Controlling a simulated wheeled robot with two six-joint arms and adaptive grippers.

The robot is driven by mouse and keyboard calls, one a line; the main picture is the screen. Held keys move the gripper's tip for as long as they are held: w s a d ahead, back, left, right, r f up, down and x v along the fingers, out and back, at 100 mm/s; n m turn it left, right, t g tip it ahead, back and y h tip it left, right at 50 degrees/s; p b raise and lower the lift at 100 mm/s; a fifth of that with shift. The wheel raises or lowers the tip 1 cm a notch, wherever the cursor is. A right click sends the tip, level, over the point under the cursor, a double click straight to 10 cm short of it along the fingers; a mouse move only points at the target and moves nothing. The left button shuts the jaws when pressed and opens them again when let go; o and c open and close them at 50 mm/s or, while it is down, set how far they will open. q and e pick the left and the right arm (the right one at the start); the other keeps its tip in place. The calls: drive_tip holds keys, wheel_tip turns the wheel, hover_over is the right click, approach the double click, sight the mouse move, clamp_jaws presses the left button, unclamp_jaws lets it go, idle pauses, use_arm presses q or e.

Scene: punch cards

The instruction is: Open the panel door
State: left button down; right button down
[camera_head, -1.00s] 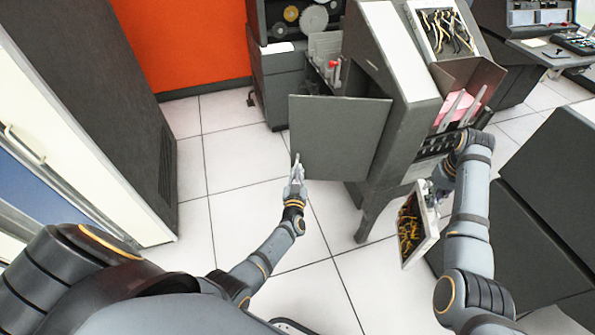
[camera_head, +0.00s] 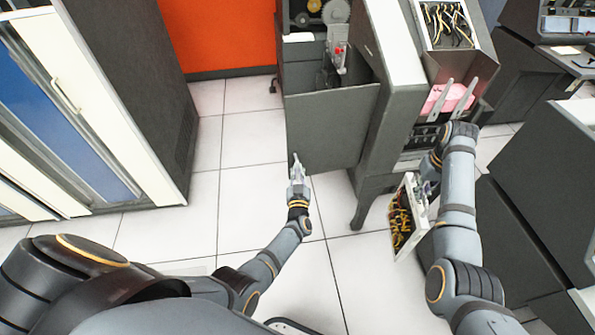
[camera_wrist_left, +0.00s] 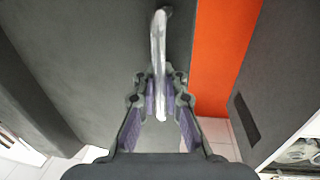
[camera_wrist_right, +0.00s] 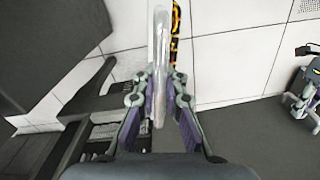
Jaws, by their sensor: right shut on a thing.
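The panel door (camera_head: 327,128) is a flat dark grey plate standing swung out from the left side of the grey machine (camera_head: 397,95). My left gripper (camera_head: 297,170) is at the door's near left edge, at its metal handle (camera_wrist_left: 160,62). In the left wrist view the handle lies between the fingers; whether they clamp it is unclear. My right gripper (camera_head: 428,187) is shut on the metal handle (camera_wrist_right: 158,65) of a white-framed wired panel (camera_head: 402,226), holding it tilted above the floor, right of the machine's leg.
A tall dark cabinet (camera_head: 135,70) stands at the left, with an orange wall (camera_head: 220,35) behind. Dark consoles (camera_head: 545,190) stand close to my right arm. Pink cards (camera_head: 450,97) lie in the machine's hopper. White tiled floor (camera_head: 250,205) is free left of the door.

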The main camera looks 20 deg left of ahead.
use_arm(q)
drive_tip(key=shift+s+d+f, duration=0.25)
drive_tip(key=shift+s+f, duration=0.1)
drive_tip(key=shift+f, duration=0.05)
use_arm(e)
drive_tip(key=shift+r, duration=0.25)
use_arm(q)
drive_tip(key=c, duration=1.7)
unclamp_jaws()
drive_tip(key=shift+s+d+r, duration=0.1)
use_arm(e)
drive_tip(key=shift+s, duration=0.1)
use_arm(q)
drive_tip(key=shift+d+r, duration=0.1)
drive_tip(key=shift+r, duration=0.2)
use_arm(e)
drive_tip(key=shift+s+d+r, duration=0.15)
drive_tip(key=shift+s+d, duration=0.05)
drive_tip(key=shift+d, duration=0.05)
drive_tip(key=shift+w+a, duration=0.1)
drive_tip(key=shift+w, duration=0.05)
